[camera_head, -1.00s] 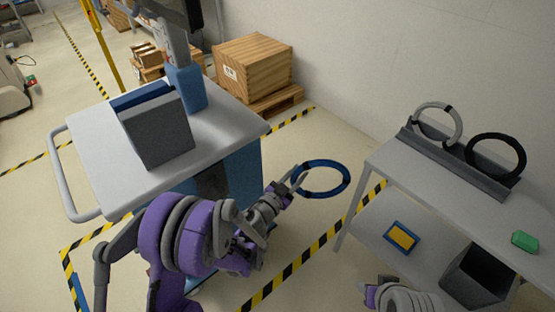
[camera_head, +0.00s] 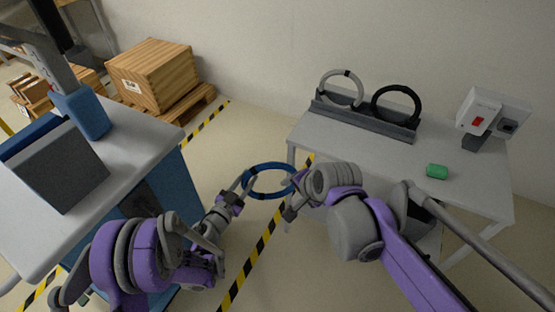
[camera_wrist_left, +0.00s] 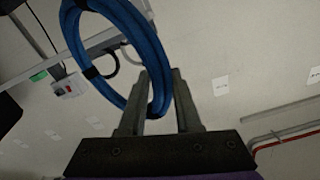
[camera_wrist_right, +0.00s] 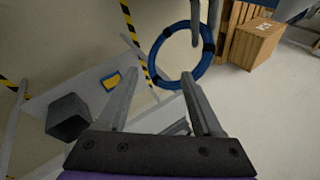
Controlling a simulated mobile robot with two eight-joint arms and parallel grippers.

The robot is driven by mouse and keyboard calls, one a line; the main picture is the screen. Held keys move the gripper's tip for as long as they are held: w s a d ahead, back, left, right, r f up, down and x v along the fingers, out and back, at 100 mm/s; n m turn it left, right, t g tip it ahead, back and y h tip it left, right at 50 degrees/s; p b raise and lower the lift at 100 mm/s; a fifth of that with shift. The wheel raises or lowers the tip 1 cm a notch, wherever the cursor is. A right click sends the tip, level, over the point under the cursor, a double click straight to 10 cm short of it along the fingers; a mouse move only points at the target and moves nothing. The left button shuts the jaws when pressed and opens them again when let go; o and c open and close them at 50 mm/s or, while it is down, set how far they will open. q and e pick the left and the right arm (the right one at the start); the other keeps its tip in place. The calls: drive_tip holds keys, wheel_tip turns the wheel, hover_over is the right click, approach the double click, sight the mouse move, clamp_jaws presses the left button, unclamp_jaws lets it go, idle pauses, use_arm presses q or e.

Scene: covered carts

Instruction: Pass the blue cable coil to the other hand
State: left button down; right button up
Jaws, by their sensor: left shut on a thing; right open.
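The blue cable coil (camera_head: 266,165) is a ring with black bands, held in the air between the cart and the side table. My left gripper (camera_head: 246,182) is shut on its left side. In the left wrist view the coil (camera_wrist_left: 146,38) passes between the fingers (camera_wrist_left: 160,80). My right gripper (camera_head: 293,194) is open by the coil's right side. In the right wrist view its fingers (camera_wrist_right: 160,78) are apart, with the coil (camera_wrist_right: 157,52) just beyond them and its lower edge near the right fingertip. I cannot tell whether they touch.
The side table (camera_head: 395,156) carries a rack (camera_head: 360,118) with a grey coil (camera_head: 341,88) and a black coil (camera_head: 396,104), a green object (camera_head: 437,171) and a white box device (camera_head: 492,112). Wooden crates (camera_head: 150,76) stand behind.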

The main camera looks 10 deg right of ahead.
drive_tip(key=w+a+r+m+y, duration=0.1)
drive_tip(key=w+a+m, duration=0.1)
drive_tip(key=w+m, duration=0.7)
drive_tip(key=shift+n+t, duration=0.3)
drive_tip(key=shift+n, duration=0.3)
drive_tip(key=x, duration=0.8)
drive_tip(key=w+x, duration=0.1)
drive_tip(key=x, duration=0.3)
drive_tip(key=shift+d+r, duration=0.15)
drive_tip(key=shift+d, duration=0.1)
drive_tip(key=shift+c, duration=0.3)
drive_tip(key=shift+w, duration=0.1)
clamp_jaws()
drive_tip(key=shift+d+r, duration=0.1)
use_arm(q)
drive_tip(key=c, duration=0.5)
unclamp_jaws()
drive_tip(key=shift+r, duration=0.1)
